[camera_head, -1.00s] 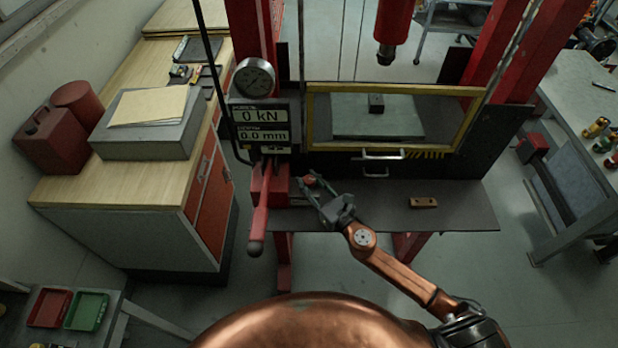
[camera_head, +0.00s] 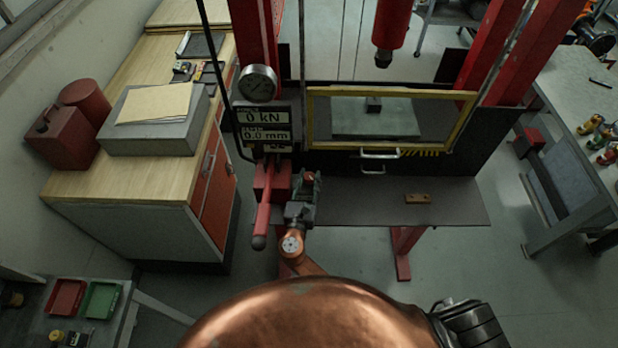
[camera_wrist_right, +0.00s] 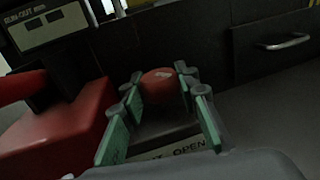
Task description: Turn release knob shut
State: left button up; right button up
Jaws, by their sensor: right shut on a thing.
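The release knob is a small red rounded knob (camera_wrist_right: 160,86) with a pale mark on top, beside the red pump block (camera_head: 270,178). A plate below it in the wrist view reads "OPEN" (camera_wrist_right: 188,147); the rest of its lettering is partly hidden. My right gripper (camera_head: 307,184) is at the knob, right of the pump block. In the wrist view its green-padded fingers (camera_wrist_right: 160,108) stand on both sides of the knob and are shut on it. My left gripper is not in view.
A red pump lever (camera_head: 263,215) hangs just left of my right gripper. Above are a gauge (camera_head: 257,83) and a display (camera_head: 265,125) reading 0 kN and 0.0 mm. A yellow-framed guard (camera_head: 460,125) stands behind. A small brown block (camera_head: 418,198) lies on the dark shelf (camera_head: 360,205).

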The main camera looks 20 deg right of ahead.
jog(key=shift+m+g+h, duration=0.4)
jog(key=shift+m+h, duration=0.1)
jog(key=shift+h, duration=0.2)
jog(key=o, duration=1.2)
jog(key=shift+c, duration=0.2)
jog(key=shift+n+t+y, duration=0.3)
jog(key=shift+y, duration=0.1)
